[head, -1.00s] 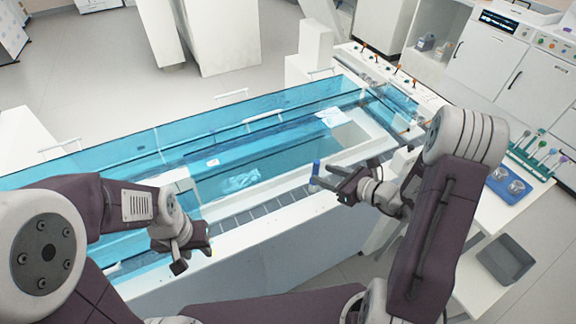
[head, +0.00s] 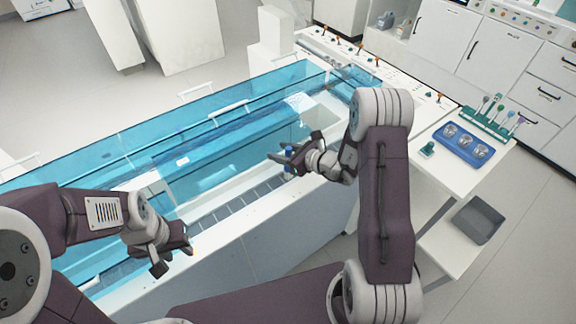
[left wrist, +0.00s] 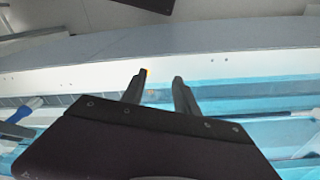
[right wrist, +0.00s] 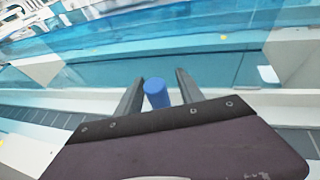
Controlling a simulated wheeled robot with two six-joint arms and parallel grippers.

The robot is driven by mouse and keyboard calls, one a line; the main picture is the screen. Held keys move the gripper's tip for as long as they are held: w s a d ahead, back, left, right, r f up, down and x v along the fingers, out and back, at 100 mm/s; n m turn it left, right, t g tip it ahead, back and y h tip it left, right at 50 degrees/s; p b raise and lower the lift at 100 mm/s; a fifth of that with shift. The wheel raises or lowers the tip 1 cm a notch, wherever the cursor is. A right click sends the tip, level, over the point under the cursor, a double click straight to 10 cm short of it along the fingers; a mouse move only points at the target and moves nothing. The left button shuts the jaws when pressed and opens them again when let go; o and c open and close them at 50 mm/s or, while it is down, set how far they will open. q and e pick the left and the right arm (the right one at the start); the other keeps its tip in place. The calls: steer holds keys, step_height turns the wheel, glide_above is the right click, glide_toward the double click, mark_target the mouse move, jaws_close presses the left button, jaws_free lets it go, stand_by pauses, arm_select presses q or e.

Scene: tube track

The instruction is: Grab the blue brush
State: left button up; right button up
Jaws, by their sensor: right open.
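A blue cylinder, which looks like the handle of the blue brush (right wrist: 157,94), stands between the two fingers of my right gripper (right wrist: 160,78) in the right wrist view. The fingers are apart, with a gap showing on each side of the cylinder. In the head view my right gripper (head: 280,157) is over the near rim of the tank, and it partly hides the blue brush (head: 289,174). The brush's lower end is hidden. My left gripper (head: 174,258) is open and empty near the tank's front side; its parted fingers also show in the left wrist view (left wrist: 160,78).
The long blue see-through tank (head: 110,155) runs across the head view. At the right, a white table holds a blue tray with cups (head: 444,145) and a green rack of several brushes (head: 487,124). A grey bin (head: 478,219) sits lower down.

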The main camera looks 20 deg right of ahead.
arm_select(q)
steer(key=shift+s, duration=0.1)
arm_select(e)
steer(key=shift+s+d+r, duration=0.1)
steer(key=shift+c, duration=1)
jaws_close()
